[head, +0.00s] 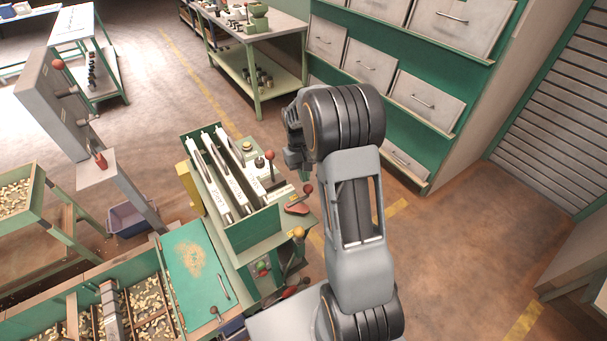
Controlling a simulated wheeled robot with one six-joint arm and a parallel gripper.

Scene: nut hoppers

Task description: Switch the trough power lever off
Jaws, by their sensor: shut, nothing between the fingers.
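A green machine (262,231) holds three pale metal tubes side by side. On its right side stand a lever with a dark red knob (270,155), another red-knobbed lever (307,188) on a red base, and a lever with a yellow knob (298,232). I cannot tell which is the trough power lever, as no label is readable. My gripper (292,160) is shut and empty, seen small beside my wrist, just right of the first red knob in the picture; its fingertips are partly hidden.
Hopper bins of nuts (145,305) and a green lid (197,270) lie at the lower left. A purple crate (132,218) stands on the floor. Green drawer cabinets (425,95) are behind my arm.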

